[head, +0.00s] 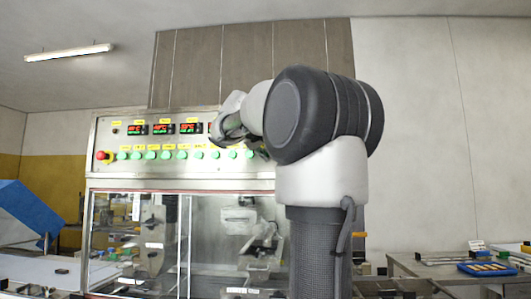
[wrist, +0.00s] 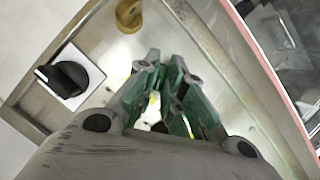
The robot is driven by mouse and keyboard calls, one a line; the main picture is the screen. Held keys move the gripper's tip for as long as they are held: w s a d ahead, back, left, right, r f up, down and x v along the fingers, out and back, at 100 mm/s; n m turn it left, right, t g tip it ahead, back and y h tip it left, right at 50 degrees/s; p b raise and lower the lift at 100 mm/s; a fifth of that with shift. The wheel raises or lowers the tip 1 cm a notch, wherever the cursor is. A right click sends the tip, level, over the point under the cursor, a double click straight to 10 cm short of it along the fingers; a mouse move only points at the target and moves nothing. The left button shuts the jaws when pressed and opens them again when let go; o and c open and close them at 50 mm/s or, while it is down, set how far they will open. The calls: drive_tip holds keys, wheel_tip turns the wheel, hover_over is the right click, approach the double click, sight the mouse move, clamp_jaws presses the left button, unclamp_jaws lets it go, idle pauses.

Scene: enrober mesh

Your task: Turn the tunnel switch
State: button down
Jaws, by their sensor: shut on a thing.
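The control panel (head: 165,119) is a pale metal face with red displays, yellow labels and a row of round green switches (head: 150,155). My gripper (head: 222,133) is at the panel's right part, above the row's right end, partly hidden by my arm. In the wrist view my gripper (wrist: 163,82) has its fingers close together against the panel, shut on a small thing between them. The fingers hide most of this thing, and I cannot read which label it belongs to. A black rotary knob (wrist: 68,78) on a white square plate sits beside the gripper, apart from it.
A brass-coloured round fitting (wrist: 129,14) is near the fingertips. A red emergency button (head: 101,156) is at the panel's left end. Below the panel is a glazed cabinet (head: 137,235). A table with a blue tray (head: 487,268) stands at right.

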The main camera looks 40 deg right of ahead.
drive_tip(key=shift+f, duration=0.1)
drive_tip(key=c, duration=1.5)
unclamp_jaws()
drive_tip(key=v, duration=1.2)
